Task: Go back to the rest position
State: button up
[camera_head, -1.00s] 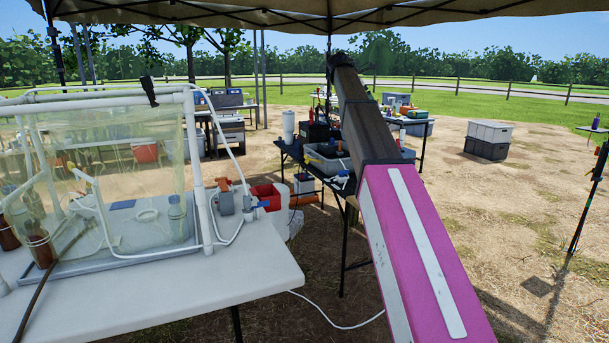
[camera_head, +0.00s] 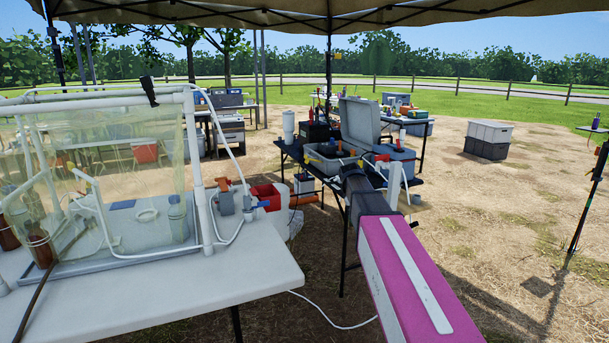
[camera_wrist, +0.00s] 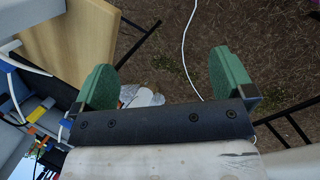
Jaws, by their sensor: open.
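My arm, with a magenta cover and a dark end section, reaches from the bottom right of the head view toward the middle table. My gripper shows in the wrist view (camera_wrist: 165,85) as two green fingers standing well apart. It is open and nothing is between the fingers. Below it lie brown ground and a white cable (camera_wrist: 188,50). In the head view the fingers themselves cannot be made out.
A black folding table (camera_head: 345,212) holds a grey case with a raised lid (camera_head: 360,120) and a grey tray (camera_head: 325,160). A white table (camera_head: 200,285) with a clear-walled frame enclosure (camera_head: 120,180) stands at left. Stacked crates (camera_head: 488,140) stand at right, with open ground around them.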

jog(key=s+a+f+m+g+y, duration=0.1)
jog(key=s+a+f+m+y, duration=0.1)
jog(key=s+f+m, duration=0.9)
jog(key=s+f+y, duration=0.1)
jog(key=s+f, duration=0.8)
jog(key=s, duration=0.4)
jog(key=shift+s+a+f+g+y, duration=0.25)
jog(key=shift+s+f+g+y, duration=0.05)
jog(key=shift+f+g, duration=0.1)
